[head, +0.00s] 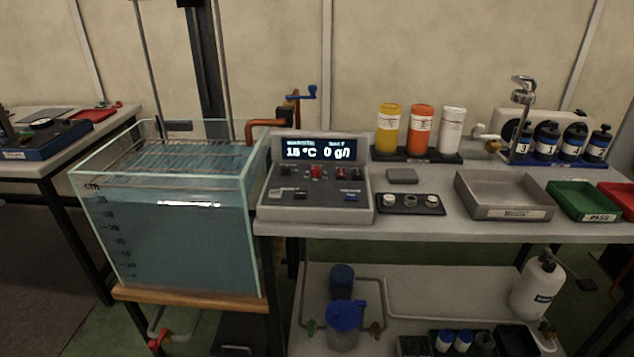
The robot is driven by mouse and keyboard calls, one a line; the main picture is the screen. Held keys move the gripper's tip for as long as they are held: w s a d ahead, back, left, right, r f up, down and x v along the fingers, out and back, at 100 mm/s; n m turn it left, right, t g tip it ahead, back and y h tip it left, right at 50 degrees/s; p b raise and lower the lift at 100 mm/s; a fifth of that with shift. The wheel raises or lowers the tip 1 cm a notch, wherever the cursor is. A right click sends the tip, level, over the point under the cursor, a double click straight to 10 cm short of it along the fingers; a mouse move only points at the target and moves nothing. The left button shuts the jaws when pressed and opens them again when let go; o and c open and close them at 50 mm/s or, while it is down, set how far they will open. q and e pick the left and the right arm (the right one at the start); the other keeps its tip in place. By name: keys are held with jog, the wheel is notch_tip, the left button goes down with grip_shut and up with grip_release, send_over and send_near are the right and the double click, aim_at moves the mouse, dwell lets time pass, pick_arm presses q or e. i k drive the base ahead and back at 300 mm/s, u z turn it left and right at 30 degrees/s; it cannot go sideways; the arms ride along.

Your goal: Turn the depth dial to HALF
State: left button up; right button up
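A grey control console (300,212) stands on the bench beside the water tank. Its lit display (320,150) reads 15 °C and 0 g/l. Small red, dark and blue controls sit on its sloped face, but their labels are too small to read. I cannot tell which control is the depth dial or where it points. A blue instrument box (60,139) with a round dark part on top stands on the left table. Neither of my grippers is in view.
A glass tank (185,245) of water with a depth scale stands left of the console. Yellow, orange and white bottles (421,130), a grey tray (505,196) and a green tray (583,202) are on the bench. A small dark tray (410,210) lies right of the console.

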aim_at(285, 170)
jog(key=z, duration=0.9)
jog(key=i, duration=1)
jog(key=u, duration=0.45)
